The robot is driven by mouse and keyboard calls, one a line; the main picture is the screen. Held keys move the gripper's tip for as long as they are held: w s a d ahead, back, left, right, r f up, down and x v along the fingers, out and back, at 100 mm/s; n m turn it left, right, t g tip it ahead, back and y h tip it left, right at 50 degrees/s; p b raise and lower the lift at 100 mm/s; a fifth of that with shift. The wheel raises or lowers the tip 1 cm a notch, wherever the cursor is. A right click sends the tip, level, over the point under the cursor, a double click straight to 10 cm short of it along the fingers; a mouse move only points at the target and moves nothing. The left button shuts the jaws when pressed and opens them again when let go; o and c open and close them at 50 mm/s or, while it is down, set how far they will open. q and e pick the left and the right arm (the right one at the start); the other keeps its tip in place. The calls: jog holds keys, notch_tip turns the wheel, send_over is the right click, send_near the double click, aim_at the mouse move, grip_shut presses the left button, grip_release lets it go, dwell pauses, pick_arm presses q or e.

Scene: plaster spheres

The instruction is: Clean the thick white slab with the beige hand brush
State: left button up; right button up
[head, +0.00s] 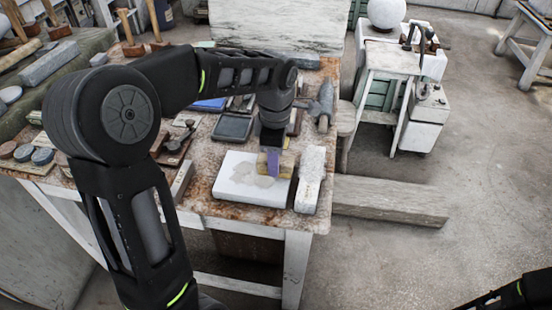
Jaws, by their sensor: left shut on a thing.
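The thick white slab (225,188) lies flat near the front edge of the worktable, with greyish-beige patches on its top. My left gripper (272,152) points down over the slab's back right part and is shut on the beige hand brush (286,169). The brush is at the slab's top, and a purple part shows at the gripper. I cannot tell whether the brush touches the slab. Of my right arm only a dark part shows at the bottom right corner; its gripper is out of view.
A rough white block (311,178) stands close to the slab's right side. A dark tray (233,127) and tools lie behind the slab on the stained table (200,205). A stool (346,120) and a long beam (390,202) are on the floor at right.

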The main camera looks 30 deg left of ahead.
aim_at(259, 157)
pick_arm(q)
jog(key=shift+s+a, duration=0.2)
jog(key=shift+a, duration=0.3)
jog(key=shift+s+a, duration=0.15)
jog(key=shift+a, duration=0.3)
jog(key=shift+s+a, duration=0.2)
jog(key=shift+a, duration=0.35)
jog(key=shift+s+a, duration=0.15)
jog(key=shift+a, duration=0.35)
jog(key=shift+d, duration=0.1)
jog(key=shift+w+d, duration=0.2)
jog(key=shift+d, duration=0.3)
jog(key=shift+w+d, duration=0.15)
jog(key=shift+d, duration=0.3)
jog(key=shift+d, duration=0.1)
jog(key=shift+w+d, duration=0.2)
jog(key=shift+d, duration=0.3)
jog(key=shift+w+d, duration=0.2)
jog(key=shift+d, duration=0.25)
